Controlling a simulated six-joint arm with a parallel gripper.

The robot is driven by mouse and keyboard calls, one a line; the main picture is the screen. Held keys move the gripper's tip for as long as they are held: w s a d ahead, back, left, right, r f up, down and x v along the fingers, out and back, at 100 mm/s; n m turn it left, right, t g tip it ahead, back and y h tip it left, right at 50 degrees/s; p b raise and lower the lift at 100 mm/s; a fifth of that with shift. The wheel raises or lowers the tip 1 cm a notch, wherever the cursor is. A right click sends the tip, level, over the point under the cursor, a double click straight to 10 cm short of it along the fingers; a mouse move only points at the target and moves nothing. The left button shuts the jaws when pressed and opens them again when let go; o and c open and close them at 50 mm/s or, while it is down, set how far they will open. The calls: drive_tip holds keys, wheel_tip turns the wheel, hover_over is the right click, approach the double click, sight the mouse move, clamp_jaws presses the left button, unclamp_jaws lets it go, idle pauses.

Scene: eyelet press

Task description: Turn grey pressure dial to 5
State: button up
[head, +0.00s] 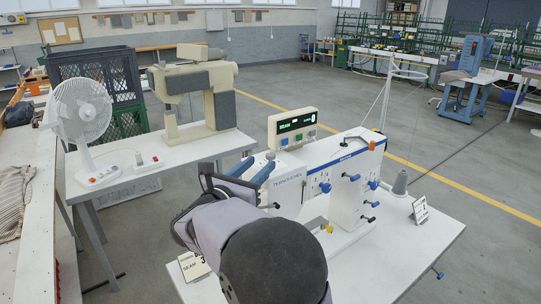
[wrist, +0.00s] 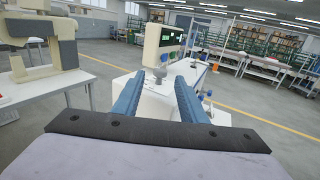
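A small grey knob (head: 271,155), which looks like the pressure dial, stands on top of the white machine (head: 290,178) below its display. In the wrist view the grey knob (wrist: 160,73) shows ahead, in line with the gap between my fingertips. My gripper (head: 259,164) has two blue fingers, spread apart with nothing between them. In the wrist view my gripper (wrist: 159,78) is also open, fingers pointing at the machine. I cannot tell whether the fingertips touch the knob. The dial's markings are too small to read.
A cream display box (head: 293,129) with green text stands just behind the knob. Blue-and-black knobs (head: 373,185) stick out of the machine's front. A thread cone (head: 400,183) and a small card (head: 420,211) are on the right. A fan (head: 84,115) stands on the left table.

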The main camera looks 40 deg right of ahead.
sight(269, 156)
drive_tip(key=shift+d, duration=0.1)
drive_tip(key=p+x, duration=0.3)
drive_tip(key=x, duration=0.3)
drive_tip(key=shift+d+r+p, duration=0.1)
drive_tip(key=shift+r+p, duration=0.05)
drive_tip(key=shift+p, duration=0.25)
drive_tip(key=shift+w+d, duration=0.25)
drive_tip(key=shift+d, duration=0.2)
clamp_jaws()
